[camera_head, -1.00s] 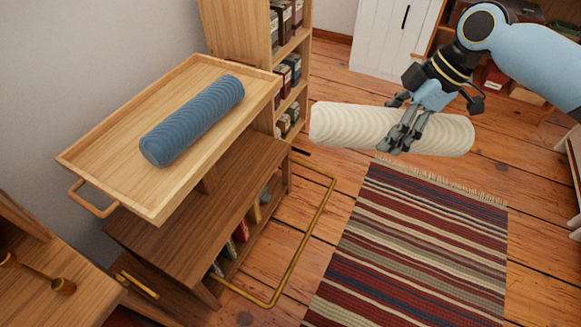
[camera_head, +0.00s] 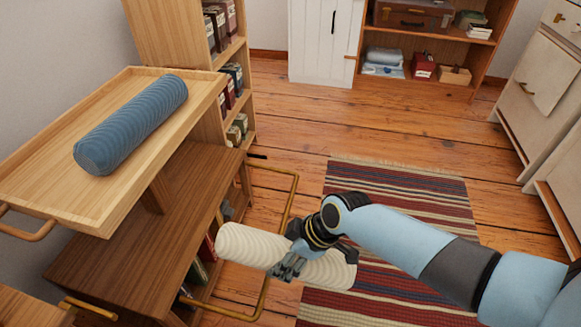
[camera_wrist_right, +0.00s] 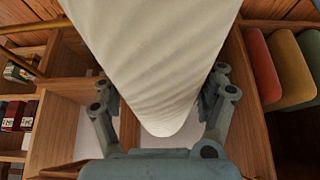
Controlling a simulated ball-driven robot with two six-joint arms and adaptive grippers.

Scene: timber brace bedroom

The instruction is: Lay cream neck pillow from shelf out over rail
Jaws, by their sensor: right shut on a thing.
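The cream neck pillow (camera_head: 252,247) is a ribbed cylinder, held level in the head view, in front of the brass rail. My right gripper (camera_head: 288,268) is shut around its middle. In the right wrist view the pillow (camera_wrist_right: 155,60) fills the space between the fingers of the gripper (camera_wrist_right: 160,110). The brass rail (camera_head: 290,205) sticks out from the side of the wooden shelf unit (camera_head: 120,245). The pillow overlaps part of the rail in the head view; I cannot tell whether they touch. My left gripper is not in view.
A blue ribbed pillow (camera_head: 132,122) lies on the wooden tray (camera_head: 40,185) at upper left. A bookcase (camera_head: 170,40) stands behind it. A striped rug (camera_head: 400,185) lies on the floor. White drawers (camera_head: 535,100) stand at right. Floor beyond the rug is clear.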

